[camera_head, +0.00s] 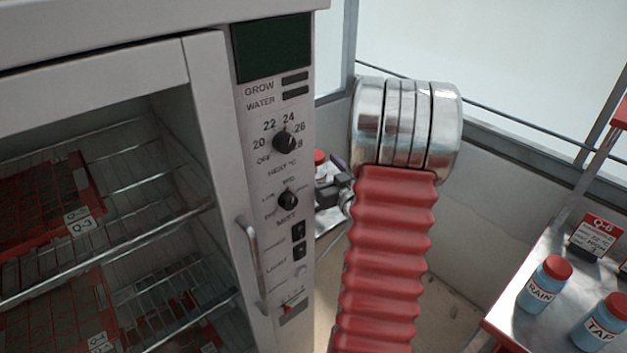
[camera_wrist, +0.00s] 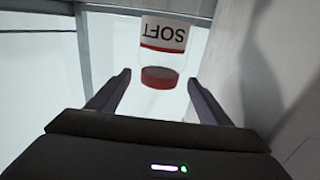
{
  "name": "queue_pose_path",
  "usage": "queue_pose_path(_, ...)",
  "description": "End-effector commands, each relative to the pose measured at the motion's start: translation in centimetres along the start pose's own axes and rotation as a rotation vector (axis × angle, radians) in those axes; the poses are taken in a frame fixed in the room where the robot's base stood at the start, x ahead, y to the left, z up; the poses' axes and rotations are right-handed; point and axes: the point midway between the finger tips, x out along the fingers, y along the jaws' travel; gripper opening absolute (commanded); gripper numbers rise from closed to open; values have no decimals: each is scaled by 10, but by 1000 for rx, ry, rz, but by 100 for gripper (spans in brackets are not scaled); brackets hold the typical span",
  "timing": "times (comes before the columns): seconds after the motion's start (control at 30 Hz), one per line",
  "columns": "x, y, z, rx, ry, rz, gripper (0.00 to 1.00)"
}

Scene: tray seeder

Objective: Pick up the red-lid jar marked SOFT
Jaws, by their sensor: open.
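The jar marked SOFT (camera_wrist: 161,40) appears upside down in the wrist view, with its red lid (camera_wrist: 160,77) lower in the picture. It has a white label with a red band and clear walls. My gripper (camera_wrist: 159,78) is open, with one dark finger on each side of the jar in the picture. I see gaps between the fingers and the jar; whether the jar is fully between the tips I cannot tell. In the head view, the jar's red lid (camera_head: 319,156) shows beside my gripper (camera_head: 335,185), partly hidden by the cabinet edge and my gripper.
A grey cabinet (camera_head: 212,110) with dials, a handle and wire shelves holding red trays fills the left. At right, a metal table (camera_head: 500,315) holds jars marked RAIN (camera_head: 541,290) and TAP (camera_head: 601,327), and a Q-6 card (camera_head: 597,236). A pale wall stands behind my arm.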

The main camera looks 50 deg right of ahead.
Motion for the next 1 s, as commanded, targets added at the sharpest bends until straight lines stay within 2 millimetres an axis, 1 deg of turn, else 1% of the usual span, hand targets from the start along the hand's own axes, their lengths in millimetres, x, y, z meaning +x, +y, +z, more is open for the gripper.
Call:
queue_pose_path(0.03, 8, 0, 0, 0, 0, -2, 72)
queue_pose_path(0.1, 15, 0, 1, 1, -1, -1, 72)
queue_pose_path(0.2, 21, 0, 0, 0, 0, 0, 72)
queue_pose_path(0.73, 21, 1, 0, 0, 0, 1, 72)
queue_pose_path(1.0, 21, 1, 0, 0, -1, 2, 54)
